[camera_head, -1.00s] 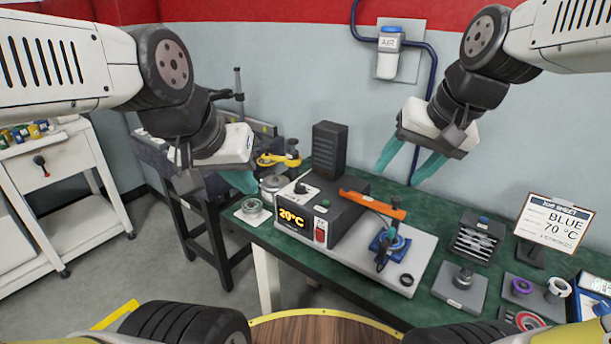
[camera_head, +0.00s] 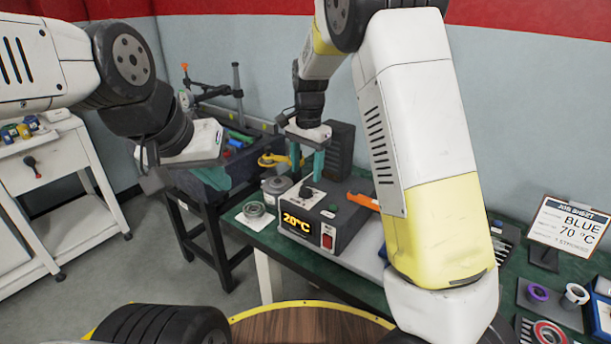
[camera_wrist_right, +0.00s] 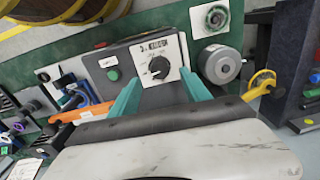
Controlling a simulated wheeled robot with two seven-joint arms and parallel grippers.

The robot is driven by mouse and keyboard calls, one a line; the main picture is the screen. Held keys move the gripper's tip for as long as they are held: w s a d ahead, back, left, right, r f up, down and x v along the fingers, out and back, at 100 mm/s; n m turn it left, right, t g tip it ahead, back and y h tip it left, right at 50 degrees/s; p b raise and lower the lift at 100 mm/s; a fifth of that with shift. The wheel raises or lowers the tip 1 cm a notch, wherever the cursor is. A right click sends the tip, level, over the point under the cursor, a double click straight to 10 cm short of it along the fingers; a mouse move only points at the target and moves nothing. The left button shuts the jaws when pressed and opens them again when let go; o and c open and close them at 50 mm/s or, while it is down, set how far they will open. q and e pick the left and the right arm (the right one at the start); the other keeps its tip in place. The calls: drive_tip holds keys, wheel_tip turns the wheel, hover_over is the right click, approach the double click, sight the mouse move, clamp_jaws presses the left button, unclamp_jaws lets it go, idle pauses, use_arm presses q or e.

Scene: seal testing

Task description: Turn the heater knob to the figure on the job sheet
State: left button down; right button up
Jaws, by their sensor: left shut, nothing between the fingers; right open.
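The heater box (camera_head: 335,240) is dark grey and stands on the green bench. Its front display (camera_head: 297,223) reads 20°C in yellow. The black heater knob (camera_head: 306,191) is on its top; in the right wrist view the knob (camera_wrist_right: 159,67) sits on a white dial plate. The job sheet (camera_head: 570,222) at the right reads BLUE, 70 °C. My right gripper (camera_head: 306,176) is open above the knob; in the right wrist view its teal fingers (camera_wrist_right: 160,95) point towards the dial from either side. My left gripper (camera_head: 217,186) is shut and empty, left of the box.
A red switch (camera_head: 327,236) is on the box front and a green button (camera_wrist_right: 113,74) is on its top. An orange bar (camera_head: 362,201) lies beside it. A grey cylinder (camera_wrist_right: 220,65) and a yellow-handled tool (camera_wrist_right: 260,86) are close to the right gripper.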

sight(306, 187)
drive_tip(key=shift+a+f, duration=0.1)
drive_tip(key=shift+f, duration=2.7)
clamp_jaws()
